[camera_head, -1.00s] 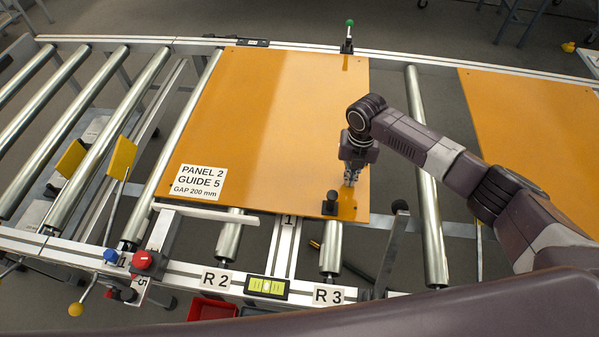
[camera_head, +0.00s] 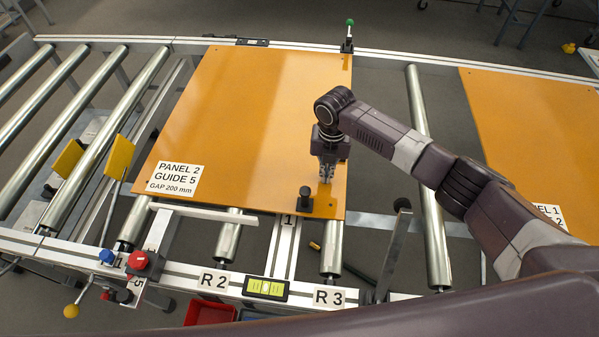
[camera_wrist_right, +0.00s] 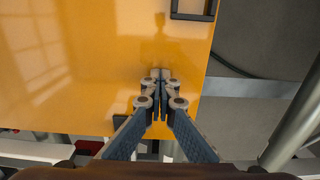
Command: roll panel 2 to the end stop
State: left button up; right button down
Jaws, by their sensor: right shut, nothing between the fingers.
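Panel 2 (camera_head: 240,120) is a flat orange sheet lying on the rollers, with a white label (camera_head: 172,180) reading PANEL 2, GUIDE 5, GAP 200 mm. A black knob (camera_head: 305,201) stands near its front right corner. My right gripper (camera_head: 327,176) is shut and empty over the panel's right part, just behind and right of the knob. In the right wrist view its closed fingertips (camera_wrist_right: 157,76) are over the orange panel (camera_wrist_right: 80,60); I cannot tell whether they touch it. Two yellow plates (camera_head: 118,158) (camera_head: 67,158) stand left of the panel. My left gripper is not in view.
Bare rollers (camera_head: 100,135) lie to the left. Another orange panel (camera_head: 535,130) lies at the right, beyond a bare roller (camera_head: 428,190). The front rail carries a red knob (camera_head: 138,260), a blue knob (camera_head: 107,257) and a level (camera_head: 267,288). A green-topped post (camera_head: 348,38) stands at the back rail.

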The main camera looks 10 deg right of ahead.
aim_at(303, 179)
jog(key=shift+w+a+f+b, duration=0.15)
jog(key=shift+a+b, duration=0.1)
jog(key=shift+a, duration=0.45)
jog(key=shift+w+a+f+b, duration=0.1)
jog(key=shift+a+b, duration=0.2)
jog(key=shift+a, duration=0.4)
jog(key=shift+w+a+f+b, duration=0.15)
jog(key=shift+a+b, duration=0.1)
jog(key=shift+a, duration=0.45)
jog(key=shift+w+a+r+b, duration=0.1)
jog(key=shift+w+a+b, duration=0.1)
jog(key=shift+a+b, duration=0.65)
jog(key=shift+w+a+r+p, duration=0.1)
jog(key=shift+a+r+p, duration=0.05)
jog(key=shift+r+p, duration=0.5)
jog(key=shift+w+a+r+p, duration=0.1)
jog(key=shift+r+p, duration=0.4)
jog(key=shift+p, duration=0.2)
notch_tip(303, 179, up, 5)
jog(key=p, duration=0.4)
jog(key=shift+r, duration=0.1)
